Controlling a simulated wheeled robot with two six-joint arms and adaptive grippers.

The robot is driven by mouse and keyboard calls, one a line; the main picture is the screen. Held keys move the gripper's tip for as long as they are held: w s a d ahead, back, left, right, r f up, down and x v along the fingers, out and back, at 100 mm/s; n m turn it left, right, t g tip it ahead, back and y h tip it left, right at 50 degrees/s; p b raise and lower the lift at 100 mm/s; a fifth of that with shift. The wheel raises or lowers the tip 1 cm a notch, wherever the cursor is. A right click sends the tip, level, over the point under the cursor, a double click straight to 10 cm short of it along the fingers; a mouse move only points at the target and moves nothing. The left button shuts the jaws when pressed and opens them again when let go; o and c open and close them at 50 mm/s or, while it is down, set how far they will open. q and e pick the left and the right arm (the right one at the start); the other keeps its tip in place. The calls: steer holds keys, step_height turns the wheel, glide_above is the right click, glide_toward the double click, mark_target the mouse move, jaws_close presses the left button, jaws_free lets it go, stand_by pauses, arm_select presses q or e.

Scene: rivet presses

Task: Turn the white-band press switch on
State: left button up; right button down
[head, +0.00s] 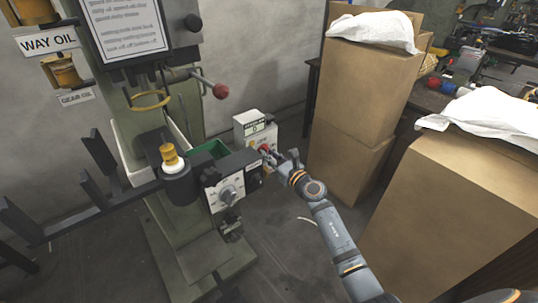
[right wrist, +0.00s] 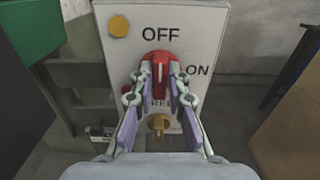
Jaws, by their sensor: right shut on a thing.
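The white switch box (head: 250,125) stands beside the green press column (head: 190,245) in the head view, with a small label plate on top. In the right wrist view its face (right wrist: 215,30) reads OFF at the top and ON at the right. A red rotary knob (right wrist: 161,62) sits on the face, with its pale line upright toward OFF. My right gripper (right wrist: 160,75) has its fingers on both sides of the knob and is shut on it. It also shows in the head view (head: 270,154). My left gripper is not in view.
A dark control box with a dial (head: 228,192) sits left of the switch box. A red-balled lever (head: 220,91) sticks out above. Stacked cardboard boxes (head: 360,90) stand close on the right, with another carton (head: 450,200) nearer. A brass piece (right wrist: 157,123) hangs below the knob.

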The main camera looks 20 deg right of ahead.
stand_by(0.3)
steer(key=m+p, duration=0.2)
steer(key=shift+r+m, duration=0.15)
steer(key=shift+m, duration=0.15)
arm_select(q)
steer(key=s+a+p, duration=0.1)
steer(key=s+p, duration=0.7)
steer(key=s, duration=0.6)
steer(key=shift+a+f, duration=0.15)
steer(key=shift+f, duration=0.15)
arm_select(e)
steer(key=shift+d+f+m, duration=0.1)
steer(key=shift+f+m, duration=0.05)
steer(key=shift+m, duration=2.4)
steer(key=shift+d+f+m, duration=0.1)
steer(key=shift+m, duration=2.5)
steer(key=shift+d+f+m, duration=0.1)
steer(key=shift+f+m, duration=0.05)
steer(key=shift+m, duration=2.4)
steer(key=c, duration=1.3)
jaws_free()
